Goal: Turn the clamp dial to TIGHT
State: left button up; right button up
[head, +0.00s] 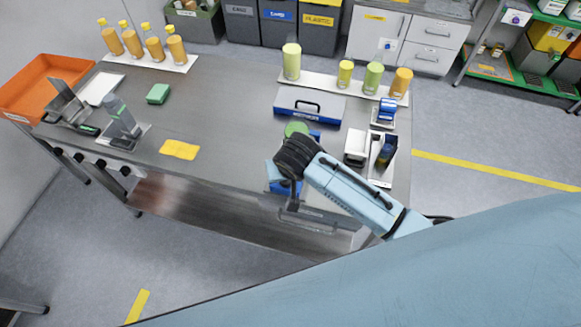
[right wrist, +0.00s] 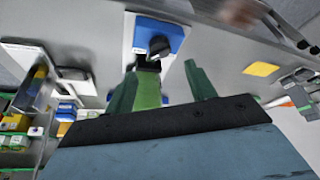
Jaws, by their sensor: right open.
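In the right wrist view, a blue block (right wrist: 155,34) on a white plate carries a dark round knob (right wrist: 158,46), which looks like the clamp dial. Its markings are not readable. My right gripper (right wrist: 163,72) has its two green fingers spread, with the knob ahead of the gap and no contact visible. A bright green cylinder (right wrist: 148,90) shows beside the left finger. In the head view, my right gripper (head: 280,172) hangs over the table's front, hiding most of the filler. A green disc (head: 296,130) shows just behind it. My left gripper is out of view.
A white tray with a dark tool (head: 386,150) is to the right. A yellow cloth (head: 179,149) lies left, near an upright grey device (head: 123,120). The table (head: 225,110) is clear between.

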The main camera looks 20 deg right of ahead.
jog(key=shift+v, duration=2.6)
